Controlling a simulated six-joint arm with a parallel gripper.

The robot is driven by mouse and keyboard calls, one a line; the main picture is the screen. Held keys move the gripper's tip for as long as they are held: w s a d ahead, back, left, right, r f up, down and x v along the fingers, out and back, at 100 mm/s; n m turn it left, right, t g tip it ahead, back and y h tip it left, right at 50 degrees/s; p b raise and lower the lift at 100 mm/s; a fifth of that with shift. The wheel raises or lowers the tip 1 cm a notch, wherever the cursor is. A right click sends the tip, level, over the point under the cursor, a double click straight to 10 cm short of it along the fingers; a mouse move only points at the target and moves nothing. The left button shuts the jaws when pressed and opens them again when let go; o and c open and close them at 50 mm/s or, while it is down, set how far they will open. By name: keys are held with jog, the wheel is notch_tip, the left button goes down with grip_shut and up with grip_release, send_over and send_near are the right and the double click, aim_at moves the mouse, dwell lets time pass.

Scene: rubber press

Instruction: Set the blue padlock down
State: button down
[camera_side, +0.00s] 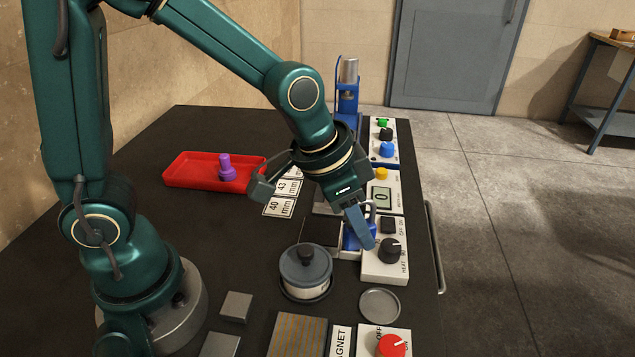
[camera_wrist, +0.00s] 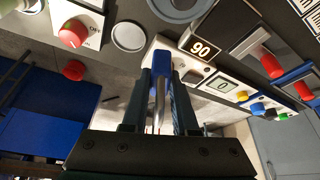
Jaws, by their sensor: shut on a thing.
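The blue padlock (camera_side: 350,238) is at my gripper (camera_side: 362,232), beside the control boxes in the middle of the bench. In the wrist view my gripper (camera_wrist: 160,78) has its two dark fingers closed on the padlock's metal shackle. The padlock's blue body (camera_wrist: 160,48) sticks out beyond the fingertips there. In the side view a finger covers part of the padlock. I cannot tell whether its underside touches anything.
A heat box with a black knob (camera_side: 390,250) stands close on the right. A lidded pot (camera_side: 305,272) and a round dish (camera_side: 380,305) are nearer the camera. A red tray (camera_side: 190,170) with a purple object (camera_side: 226,167) lies at the left. A blue press (camera_side: 348,95) stands behind.

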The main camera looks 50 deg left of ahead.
jog(key=d+f, duration=0.1)
jog(key=d, duration=0.1)
jog(key=d+f, duration=0.1)
jog(key=d, duration=0.1)
jog(key=d+f, duration=0.1)
jog(key=d, duration=0.1)
jog(key=shift+s+f, duration=0.15)
jog(key=shift+f, duration=2.2)
jog(key=c, duration=0.7)
grip_release()
jog(key=shift+f, duration=0.1)
